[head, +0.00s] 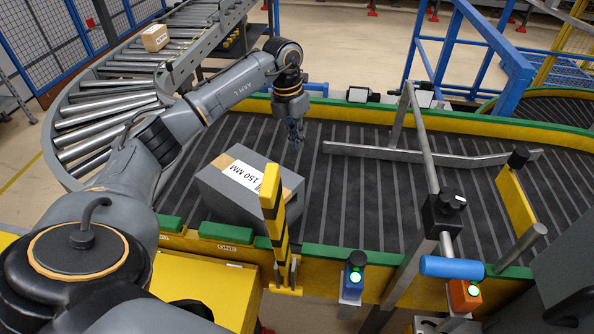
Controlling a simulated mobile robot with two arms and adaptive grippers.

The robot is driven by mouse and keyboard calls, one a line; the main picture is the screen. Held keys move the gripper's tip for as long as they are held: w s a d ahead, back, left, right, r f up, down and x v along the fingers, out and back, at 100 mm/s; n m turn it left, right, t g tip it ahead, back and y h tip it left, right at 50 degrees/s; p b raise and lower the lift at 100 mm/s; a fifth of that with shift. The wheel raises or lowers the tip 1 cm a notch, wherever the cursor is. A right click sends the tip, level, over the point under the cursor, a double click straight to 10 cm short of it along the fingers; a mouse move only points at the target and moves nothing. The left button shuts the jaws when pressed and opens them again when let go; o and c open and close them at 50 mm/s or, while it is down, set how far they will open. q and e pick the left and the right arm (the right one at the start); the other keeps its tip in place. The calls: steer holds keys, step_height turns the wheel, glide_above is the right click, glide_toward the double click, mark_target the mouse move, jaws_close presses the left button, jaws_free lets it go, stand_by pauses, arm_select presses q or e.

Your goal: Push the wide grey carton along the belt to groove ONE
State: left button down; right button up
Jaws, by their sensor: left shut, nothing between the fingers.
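The wide grey carton (219,192) sits turned at an angle on the dark ribbed belt (337,196), close to the near rail. A tan strip and a white "150 MM" label lie on its top. A yellow-and-black striped post (273,222) hides part of its right side. My left gripper (296,143) is shut and empty, pointing down above the belt, to the right of and beyond the carton, apart from it. I cannot make out which groove is ONE. My right gripper is not in view.
A metal guide bar (432,156) crosses the belt's far right part, under an overhead post (422,135). A yellow paddle (515,202) stands at the right. Green rails edge the belt. A small tan box (155,38) rests on the roller conveyor (108,112). The belt's middle is clear.

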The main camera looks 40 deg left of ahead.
arm_select(q)
steer(key=shift+n+g+y, duration=0.3)
steer(key=shift+g+y, duration=0.1)
steer(key=shift+y, duration=0.3)
steer(key=f+p, duration=0.1)
steer(key=f, duration=0.2)
steer(key=a+f, duration=0.1)
steer(key=f, duration=0.2)
steer(key=s+a+f+p, duration=0.1)
steer(key=f, duration=0.2)
steer(key=shift+s+a+p, duration=0.1)
steer(key=shift+a+p, duration=0.15)
steer(key=shift+p, duration=0.1)
steer(key=s+p, duration=0.1)
steer(key=s+f+p, duration=0.1)
steer(key=s, duration=0.1)
steer(key=shift+s, duration=0.25)
steer(key=shift+s+p, duration=0.25)
steer(key=shift+p, duration=0.05)
steer(key=shift+f, duration=0.1)
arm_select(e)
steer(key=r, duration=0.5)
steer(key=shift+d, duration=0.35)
arm_select(q)
steer(key=shift+w, duration=0.1)
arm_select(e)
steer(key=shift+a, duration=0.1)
